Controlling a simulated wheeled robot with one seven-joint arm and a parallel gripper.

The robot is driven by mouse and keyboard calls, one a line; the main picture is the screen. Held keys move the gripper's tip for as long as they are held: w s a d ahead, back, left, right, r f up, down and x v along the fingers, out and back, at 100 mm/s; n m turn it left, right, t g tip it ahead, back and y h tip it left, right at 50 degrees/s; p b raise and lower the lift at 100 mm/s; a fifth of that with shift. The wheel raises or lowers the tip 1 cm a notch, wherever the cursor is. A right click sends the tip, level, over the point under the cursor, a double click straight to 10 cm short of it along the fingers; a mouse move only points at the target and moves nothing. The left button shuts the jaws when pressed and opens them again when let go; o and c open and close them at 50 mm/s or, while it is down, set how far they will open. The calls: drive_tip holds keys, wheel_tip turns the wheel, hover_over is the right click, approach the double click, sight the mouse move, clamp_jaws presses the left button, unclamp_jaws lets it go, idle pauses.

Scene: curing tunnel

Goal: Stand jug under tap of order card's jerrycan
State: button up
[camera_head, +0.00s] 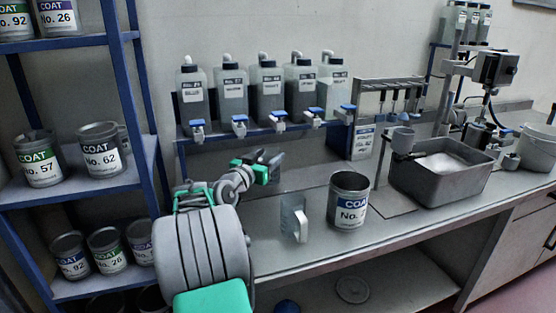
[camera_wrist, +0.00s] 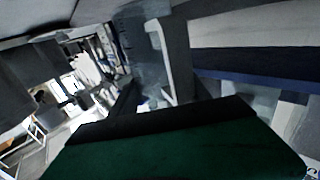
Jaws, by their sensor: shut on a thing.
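A clear jug-like vessel with a pale handle (camera_head: 301,226) appears on the bench front, below and right of my gripper in the head view. My gripper (camera_head: 268,165) is in front of the bench's back part, left of centre. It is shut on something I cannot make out. One green and black finger (camera_wrist: 170,135) fills the lower wrist view. Several jerrycans, including a pale one (camera_head: 334,88) at the right end, stand in a row on a blue shelf. Blue-handled taps (camera_head: 240,124) line its front. Their labels are too small to read.
An open COAT can (camera_head: 348,204) stands right of the vessel. A grey tub (camera_head: 443,178) with white contents and a rack (camera_head: 388,83) of hanging tools are further right. A blue shelf unit (camera_head: 128,100) with cans borders the left. Bare bench lies below the taps.

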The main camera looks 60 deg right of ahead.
sight(274, 151)
drive_tip(key=d, duration=0.6)
drive_tip(key=shift+s+d, duration=0.15)
drive_tip(key=shift+d, duration=0.1)
wheel_tip(274, 151, down, 4)
drive_tip(key=shift+d+r, duration=0.1)
drive_tip(key=shift+r, duration=0.1)
drive_tip(key=o, duration=1.4)
drive_tip(key=a, duration=1.2)
drive_tip(key=shift+w+b, duration=0.2)
drive_tip(key=shift+b, duration=0.1)
drive_tip(key=shift+r, duration=0.1)
